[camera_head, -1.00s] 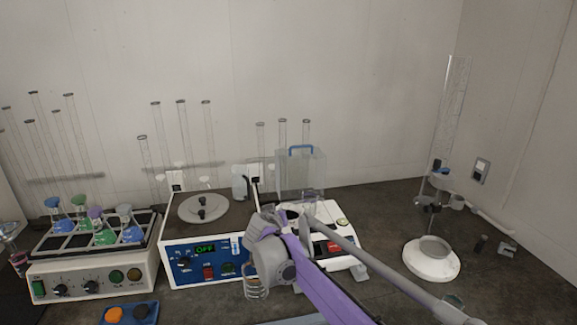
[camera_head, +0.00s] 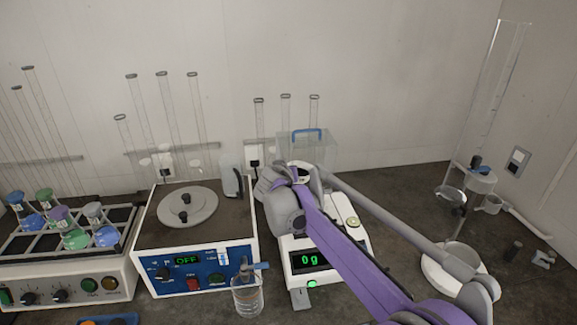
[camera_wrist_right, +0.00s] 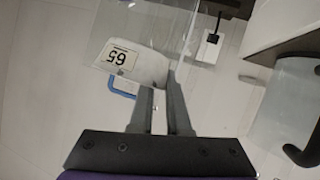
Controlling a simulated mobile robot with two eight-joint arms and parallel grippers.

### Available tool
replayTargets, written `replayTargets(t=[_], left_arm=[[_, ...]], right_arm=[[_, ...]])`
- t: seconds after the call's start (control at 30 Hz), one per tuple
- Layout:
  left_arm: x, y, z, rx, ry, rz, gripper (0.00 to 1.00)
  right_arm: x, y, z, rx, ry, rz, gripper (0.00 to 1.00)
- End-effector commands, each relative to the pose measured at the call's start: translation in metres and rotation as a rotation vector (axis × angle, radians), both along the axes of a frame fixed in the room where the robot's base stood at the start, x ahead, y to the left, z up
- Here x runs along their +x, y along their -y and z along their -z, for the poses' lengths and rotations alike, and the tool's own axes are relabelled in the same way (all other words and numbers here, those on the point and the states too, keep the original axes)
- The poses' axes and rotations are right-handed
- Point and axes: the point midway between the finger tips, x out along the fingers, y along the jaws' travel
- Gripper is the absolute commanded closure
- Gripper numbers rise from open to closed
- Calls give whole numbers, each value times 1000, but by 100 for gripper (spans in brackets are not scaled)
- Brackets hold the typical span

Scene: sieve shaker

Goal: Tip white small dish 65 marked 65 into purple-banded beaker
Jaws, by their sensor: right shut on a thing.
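The white small dish (camera_wrist_right: 150,68) carries a label reading 65, upside down in the right wrist view. My right gripper (camera_wrist_right: 160,92) is shut on it at its edge, and the dish looks steeply tilted in that view. In the head view my right wrist is over the back of the balance, and hides the fingers and most of the dish. I cannot make out a purple-banded beaker in either view. My left gripper is not in view.
The balance (camera_head: 312,262) reads 0 g. A clear box with a blue handle (camera_head: 307,133) stands behind it. A clear bottle (camera_head: 247,297) is in front, left of the balance.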

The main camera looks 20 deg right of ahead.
Motion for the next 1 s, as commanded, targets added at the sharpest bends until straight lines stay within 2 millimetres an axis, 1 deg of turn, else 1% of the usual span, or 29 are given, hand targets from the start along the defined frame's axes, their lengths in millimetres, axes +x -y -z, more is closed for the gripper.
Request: replayTargets(t=[0.17,0.3,0.43,0.73,1.0], left_arm=[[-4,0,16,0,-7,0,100],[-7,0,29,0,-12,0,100],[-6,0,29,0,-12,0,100],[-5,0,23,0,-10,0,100],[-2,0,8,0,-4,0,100]], right_arm=[[-1,3,9,132,22,3,100],[-1,5,15,272,47,4,100],[-2,8,5,376,67,4,100],[-3,16,-9,574,102,5,100],[-4,25,-18,749,132,5,100]])
